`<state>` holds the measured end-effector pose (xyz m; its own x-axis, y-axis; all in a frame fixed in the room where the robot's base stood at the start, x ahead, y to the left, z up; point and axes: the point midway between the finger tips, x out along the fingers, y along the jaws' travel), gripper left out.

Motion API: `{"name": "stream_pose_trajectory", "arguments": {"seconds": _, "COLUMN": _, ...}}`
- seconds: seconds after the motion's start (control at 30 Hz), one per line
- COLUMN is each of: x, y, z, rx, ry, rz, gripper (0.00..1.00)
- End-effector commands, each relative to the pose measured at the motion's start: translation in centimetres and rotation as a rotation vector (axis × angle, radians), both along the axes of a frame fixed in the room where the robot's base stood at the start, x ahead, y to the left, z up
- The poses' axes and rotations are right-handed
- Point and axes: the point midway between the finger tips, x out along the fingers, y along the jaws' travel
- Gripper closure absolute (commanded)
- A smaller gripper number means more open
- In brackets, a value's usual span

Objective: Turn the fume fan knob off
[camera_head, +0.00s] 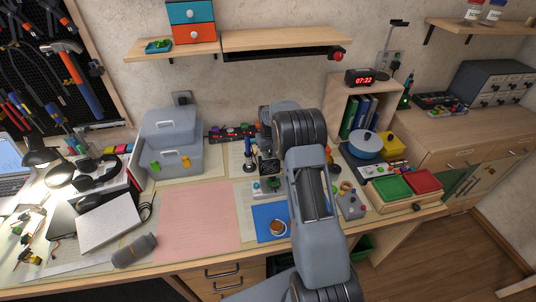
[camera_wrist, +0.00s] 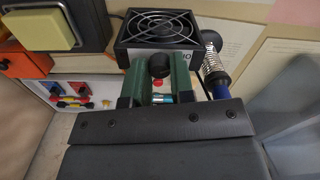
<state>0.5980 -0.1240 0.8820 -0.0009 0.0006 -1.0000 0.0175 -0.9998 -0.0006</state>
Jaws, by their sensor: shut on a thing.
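The fume fan (camera_wrist: 158,30) is a black box with a round wire grille, at the top middle of the wrist view. In the head view the fan (camera_head: 268,165) stands on the bench, left of my arm. Its round black knob (camera_wrist: 160,65) is on the side facing my gripper. My gripper (camera_wrist: 158,78) has a green finger on each side of the knob and is shut on it. A red spot and a teal part show between the fingers. The fingers are not clearly visible in the head view. The knob's pointer and setting cannot be made out.
A soldering iron in a spring holder (camera_wrist: 215,70) stands close beside the fan. The pink mat (camera_head: 198,220) is clear.

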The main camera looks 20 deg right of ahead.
Motion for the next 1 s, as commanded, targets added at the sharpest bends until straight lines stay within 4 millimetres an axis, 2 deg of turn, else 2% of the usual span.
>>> {"name": "stream_pose_trajectory", "arguments": {"seconds": 0.67, "x": 0.2, "y": 0.02, "z": 0.21, "rx": -0.002, "ry": -0.008, "rz": 0.06, "gripper": 1.0}}
{"name": "stream_pose_trajectory", "arguments": {"seconds": 0.7, "x": 0.2, "y": 0.02, "z": 0.22, "rx": -0.002, "ry": -0.008, "rz": 0.06, "gripper": 0.77}}
{"name": "stream_pose_trajectory", "arguments": {"seconds": 0.93, "x": 0.1, "y": -0.02, "z": 0.13, "rx": -0.001, "ry": -0.005, "rz": 0.059, "gripper": 0.54}}
{"name": "stream_pose_trajectory", "arguments": {"seconds": 1.0, "x": 0.08, "y": -0.03, "z": 0.1, "rx": -0.001, "ry": -0.004, "rz": 0.058, "gripper": 0.52}}
